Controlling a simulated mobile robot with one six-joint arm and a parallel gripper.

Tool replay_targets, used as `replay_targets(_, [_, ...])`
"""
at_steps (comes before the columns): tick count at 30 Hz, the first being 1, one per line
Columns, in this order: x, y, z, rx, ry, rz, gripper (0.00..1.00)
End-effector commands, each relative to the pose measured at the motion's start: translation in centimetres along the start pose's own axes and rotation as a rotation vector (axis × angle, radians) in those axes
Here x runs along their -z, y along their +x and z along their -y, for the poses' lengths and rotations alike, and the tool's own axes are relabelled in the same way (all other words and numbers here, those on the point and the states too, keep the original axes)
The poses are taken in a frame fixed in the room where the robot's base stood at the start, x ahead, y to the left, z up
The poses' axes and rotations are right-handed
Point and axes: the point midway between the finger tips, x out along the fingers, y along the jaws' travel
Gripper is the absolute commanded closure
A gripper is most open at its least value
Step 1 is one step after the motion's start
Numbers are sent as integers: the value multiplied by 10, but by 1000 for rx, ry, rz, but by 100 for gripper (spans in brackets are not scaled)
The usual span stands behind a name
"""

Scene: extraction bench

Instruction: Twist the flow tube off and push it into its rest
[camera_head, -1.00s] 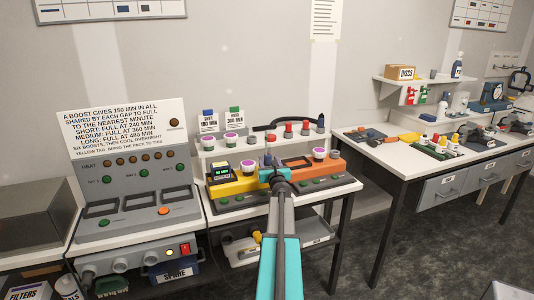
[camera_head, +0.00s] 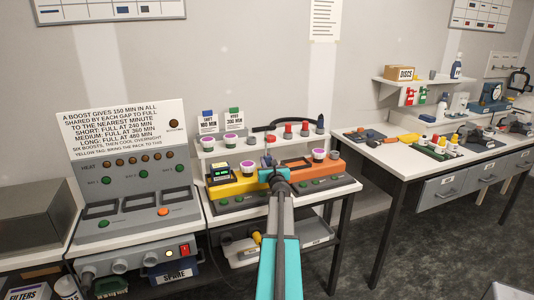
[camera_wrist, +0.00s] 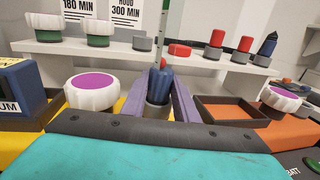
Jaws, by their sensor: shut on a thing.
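A dark blue, ribbed tube piece (camera_wrist: 158,84), which I take to be the flow tube, stands upright in a grey collar (camera_wrist: 157,110) between the yellow and orange blocks. My gripper (camera_wrist: 160,97) has one finger on each side of the piece and is shut on it. In the head view my gripper (camera_head: 270,171) is at the bench unit, with the blue tip just showing behind it. The lower part of the collar is hidden by my gripper. I cannot tell which holder is the rest; a short grey one (camera_wrist: 142,43) on the shelf looks empty.
A white-capped jar with a purple top (camera_wrist: 91,92) stands close left, and another (camera_wrist: 281,98) stands right. The white shelf (camera_wrist: 110,52) behind carries green-banded jars, red caps and a blue-tipped piece (camera_wrist: 267,45). An open tray (camera_wrist: 230,110) lies just right.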

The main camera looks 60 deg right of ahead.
Motion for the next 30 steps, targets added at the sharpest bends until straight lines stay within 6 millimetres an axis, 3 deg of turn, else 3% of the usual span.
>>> replay_targets(30, [1, 4, 6, -406, 0, 0, 100])
